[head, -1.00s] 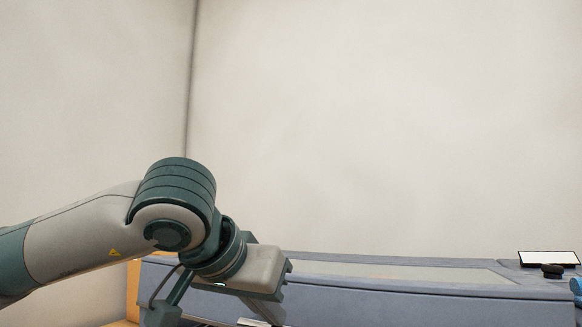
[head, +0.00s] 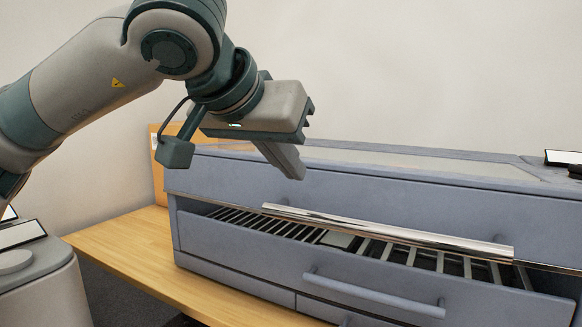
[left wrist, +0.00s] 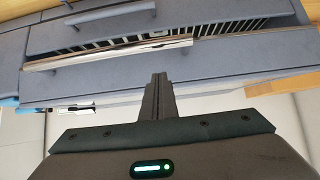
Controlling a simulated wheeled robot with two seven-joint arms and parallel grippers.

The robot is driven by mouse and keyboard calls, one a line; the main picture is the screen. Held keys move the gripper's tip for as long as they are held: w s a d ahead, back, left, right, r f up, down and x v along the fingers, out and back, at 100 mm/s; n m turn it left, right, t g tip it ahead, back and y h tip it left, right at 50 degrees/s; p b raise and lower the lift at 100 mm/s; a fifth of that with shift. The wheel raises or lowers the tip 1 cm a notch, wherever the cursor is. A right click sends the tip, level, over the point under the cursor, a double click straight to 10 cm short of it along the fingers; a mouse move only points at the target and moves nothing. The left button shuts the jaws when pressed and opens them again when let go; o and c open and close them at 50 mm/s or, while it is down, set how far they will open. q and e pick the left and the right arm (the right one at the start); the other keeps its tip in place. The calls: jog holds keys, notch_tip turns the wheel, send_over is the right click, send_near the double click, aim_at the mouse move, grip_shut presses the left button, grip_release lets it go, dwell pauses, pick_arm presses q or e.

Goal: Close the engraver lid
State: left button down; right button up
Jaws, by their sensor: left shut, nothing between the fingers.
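The engraver (head: 210,177) is a large blue-grey box on the wooden table. Its lid (head: 400,165), with a pale window panel on top, lies down flat across the body in the head view. A shiny metal bar handle (head: 390,232) runs along the lid's front edge. The engraver front also shows in the left wrist view (left wrist: 230,55), upside down. My left gripper (head: 297,170) is shut and empty, just in front of and above the lid's front left part; I cannot tell if it touches. My right gripper is not in view.
Below the handle, a front drawer (head: 230,245) stands partly open, showing a slatted bed inside. It has a grey bar handle (head: 375,295). The wooden table (head: 120,250) is bare at the left. A cardboard-coloured panel (head: 158,165) stands behind.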

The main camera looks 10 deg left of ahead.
pick_arm(q)
jog(key=v, duration=0.9)
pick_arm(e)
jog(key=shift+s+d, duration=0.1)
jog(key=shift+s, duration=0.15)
pick_arm(q)
jog(key=shift+d+f, duration=0.15)
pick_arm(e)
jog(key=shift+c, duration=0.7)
